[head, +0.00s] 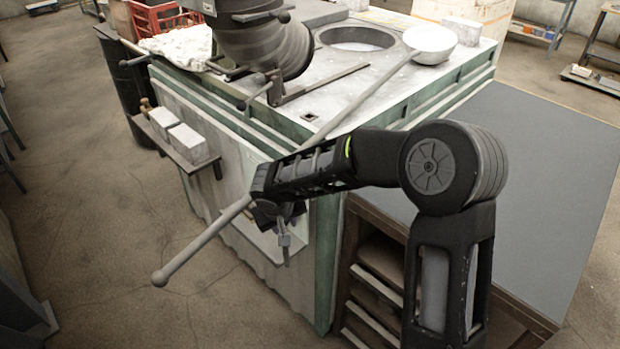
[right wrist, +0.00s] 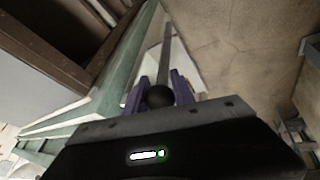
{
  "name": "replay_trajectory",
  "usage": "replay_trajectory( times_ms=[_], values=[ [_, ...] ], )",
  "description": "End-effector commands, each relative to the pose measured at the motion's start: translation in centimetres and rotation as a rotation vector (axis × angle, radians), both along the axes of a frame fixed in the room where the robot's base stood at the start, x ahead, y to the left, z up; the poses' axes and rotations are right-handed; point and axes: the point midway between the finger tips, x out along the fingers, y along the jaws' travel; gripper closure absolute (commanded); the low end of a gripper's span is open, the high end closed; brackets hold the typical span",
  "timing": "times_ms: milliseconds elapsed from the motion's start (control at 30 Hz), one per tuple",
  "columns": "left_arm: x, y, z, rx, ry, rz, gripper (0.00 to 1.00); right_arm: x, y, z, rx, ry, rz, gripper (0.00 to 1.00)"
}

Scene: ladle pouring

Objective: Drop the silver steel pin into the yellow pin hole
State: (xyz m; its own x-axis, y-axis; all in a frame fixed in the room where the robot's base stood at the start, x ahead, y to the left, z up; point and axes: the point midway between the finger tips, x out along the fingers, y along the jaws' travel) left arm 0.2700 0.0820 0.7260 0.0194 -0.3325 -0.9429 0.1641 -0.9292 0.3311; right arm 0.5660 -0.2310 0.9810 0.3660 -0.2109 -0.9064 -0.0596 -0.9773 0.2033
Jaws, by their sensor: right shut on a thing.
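My right gripper (head: 283,214) reaches in from the right, over the near face of the green-edged bench. It points down and is shut on the small silver pin (head: 284,243), which hangs below the fingers in front of a pale ledge. In the right wrist view the purple fingers (right wrist: 158,92) flank a dark round knob (right wrist: 156,97). A thin grey rod runs away beyond the knob; I cannot tell whether it is the pin or the ladle handle. I cannot make out a yellow pin hole in either view. My left gripper is out of view.
A long ladle handle (head: 205,244) slants past my right gripper, its bowl (head: 432,42) on the bench top (head: 355,85). A dark ribbed machine (head: 262,42) stands at the back. A side shelf (head: 181,160) holds pale blocks. Bare floor (head: 90,220) lies at left.

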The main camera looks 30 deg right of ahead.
Motion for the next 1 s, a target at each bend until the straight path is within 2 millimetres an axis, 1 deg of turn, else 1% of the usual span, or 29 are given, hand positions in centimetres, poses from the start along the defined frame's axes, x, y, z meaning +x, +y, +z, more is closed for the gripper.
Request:
replay_trajectory(
  times_ms=[33, 100, 167, 200, 233, 300, 400, 667, 867, 933, 1000],
  values=[
    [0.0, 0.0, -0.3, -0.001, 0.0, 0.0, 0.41, 0.0, 1.1, -2.5, 0.002, 0.009, 0.004, 1.0],
    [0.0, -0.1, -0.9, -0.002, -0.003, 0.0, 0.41, 0.2, 2.1, -5.3, 0.005, 0.008, 0.0, 1.0],
    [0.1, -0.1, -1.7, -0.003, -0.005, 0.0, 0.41, 0.3, 2.8, -7.6, 0.008, 0.007, -0.004, 1.0],
    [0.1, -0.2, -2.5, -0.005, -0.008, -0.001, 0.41, 0.4, 3.0, -9.2, 0.01, 0.006, -0.008, 1.0],
    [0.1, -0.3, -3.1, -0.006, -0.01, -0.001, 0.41, 0.4, 3.1, -10.2, 0.011, 0.005, -0.011, 1.0],
    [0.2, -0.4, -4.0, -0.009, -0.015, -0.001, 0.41, 0.6, 3.2, -11.3, 0.013, -0.001, -0.016, 1.0],
    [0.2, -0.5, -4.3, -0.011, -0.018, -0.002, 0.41, 0.7, 3.3, -11.6, 0.012, -0.005, -0.017, 1.0],
    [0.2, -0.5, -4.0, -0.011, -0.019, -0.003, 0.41, 0.7, 3.3, -11.4, 0.012, -0.006, -0.018, 1.0],
    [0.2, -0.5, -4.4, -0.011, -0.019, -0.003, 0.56, 0.7, 3.2, -11.7, 0.012, -0.006, -0.018, 1.0],
    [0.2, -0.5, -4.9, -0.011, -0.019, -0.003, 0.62, 0.7, 3.2, -12.2, 0.012, -0.006, -0.018, 1.0],
    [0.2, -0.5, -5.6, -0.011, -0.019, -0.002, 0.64, 0.7, 3.2, -12.9, 0.012, -0.006, -0.018, 1.0]
  ],
)
